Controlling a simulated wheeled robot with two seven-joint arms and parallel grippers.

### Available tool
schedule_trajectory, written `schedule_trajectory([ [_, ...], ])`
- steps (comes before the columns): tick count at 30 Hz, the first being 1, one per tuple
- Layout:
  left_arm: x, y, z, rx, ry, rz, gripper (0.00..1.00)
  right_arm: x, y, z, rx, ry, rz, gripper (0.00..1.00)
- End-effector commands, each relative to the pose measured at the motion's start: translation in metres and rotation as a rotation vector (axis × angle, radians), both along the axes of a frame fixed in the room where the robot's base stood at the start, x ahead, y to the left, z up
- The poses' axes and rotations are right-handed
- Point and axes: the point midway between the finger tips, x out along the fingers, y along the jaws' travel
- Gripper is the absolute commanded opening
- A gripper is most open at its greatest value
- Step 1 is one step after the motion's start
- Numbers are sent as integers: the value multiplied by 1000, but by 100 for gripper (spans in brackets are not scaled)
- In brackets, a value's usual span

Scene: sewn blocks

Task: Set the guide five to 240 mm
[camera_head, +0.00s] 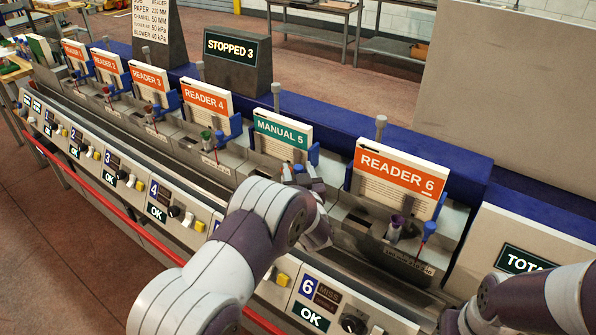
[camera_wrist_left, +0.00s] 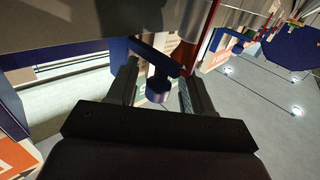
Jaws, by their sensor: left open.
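Station five holds a book with a teal "MANUAL 5" label (camera_head: 281,134). Blue guide pieces (camera_head: 314,154) stand at its sides. My left gripper (camera_head: 306,178) is at the lower right of this book, beside the right blue guide. A red rod (camera_wrist_left: 210,42) is just beyond the right finger. My left arm hides the lower front of station five.
Orange-labelled books stand at the neighbouring stations, with "READER 4" (camera_head: 206,101) on the left and "READER 6" (camera_head: 399,172) on the right. A display reads "STOPPED 3" (camera_head: 232,48). Station six's panel (camera_head: 322,297) is in front. My right arm enters at lower right.

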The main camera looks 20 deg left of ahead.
Motion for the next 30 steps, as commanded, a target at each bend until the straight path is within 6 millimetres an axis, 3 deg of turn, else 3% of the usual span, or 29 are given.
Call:
schedule_trajectory([
  [7, 1, 1, 0, 0, 1, 0, 51, 0, 0, 0, 0, 0, 0, 43],
  [12, 1, 0, 0, 0, 1, 0, 0, 0, 0, 0, 0, 0, 0, 43],
  [17, 0, -4, 0, -1, 0, -1, 0, 0, 0, 0, 0, 0, 0, 43],
  [24, -15, -46, -1, -1, 2, -5, 0, 0, 0, -1, 0, 0, 0, 43],
  [30, -20, -57, 0, 0, 2, -1, 0, 0, 0, -1, 0, 0, 0, 43],
])
